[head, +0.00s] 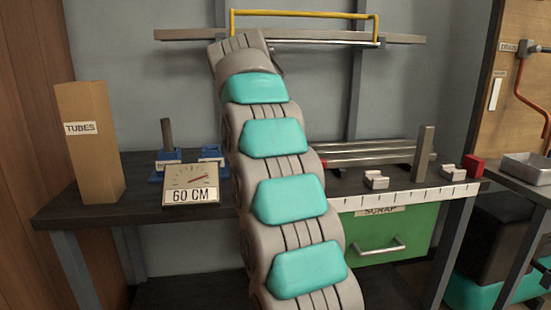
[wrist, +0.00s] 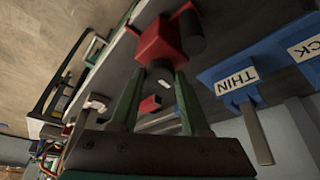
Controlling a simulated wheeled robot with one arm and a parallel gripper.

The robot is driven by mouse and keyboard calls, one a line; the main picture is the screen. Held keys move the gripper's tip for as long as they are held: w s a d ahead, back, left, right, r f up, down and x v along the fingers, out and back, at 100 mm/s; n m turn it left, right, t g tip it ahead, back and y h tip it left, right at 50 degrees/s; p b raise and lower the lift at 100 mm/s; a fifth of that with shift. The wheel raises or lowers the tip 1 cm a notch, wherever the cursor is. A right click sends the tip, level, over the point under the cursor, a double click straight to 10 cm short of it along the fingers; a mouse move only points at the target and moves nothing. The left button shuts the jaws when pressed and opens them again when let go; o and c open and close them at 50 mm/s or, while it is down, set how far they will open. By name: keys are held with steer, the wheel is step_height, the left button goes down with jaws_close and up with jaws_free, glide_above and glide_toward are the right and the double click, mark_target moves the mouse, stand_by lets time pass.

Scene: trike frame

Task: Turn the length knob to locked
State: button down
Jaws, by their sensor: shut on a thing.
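In the head view the knob and my gripper are hidden behind my arm.
The dark workbench (head: 75,207) carries a TUBES box (head: 88,140), blue holders (head: 165,162), metal tubes (head: 365,152) and a red block (head: 473,166). A green SCRAP bin (head: 378,240) is below. A blue THIN holder (wrist: 235,80) is close right of my gripper in the wrist view.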

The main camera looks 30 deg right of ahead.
stand_by(0.4)
steer(key=shift+c, duration=1.9)
jaws_free()
steer(key=shift+s+d+n, duration=0.1)
steer(key=shift+d+n, duration=0.05)
steer(key=shift+n, duration=0.15)
steer(key=shift+n+t, duration=0.3)
steer(key=shift+n, duration=0.4)
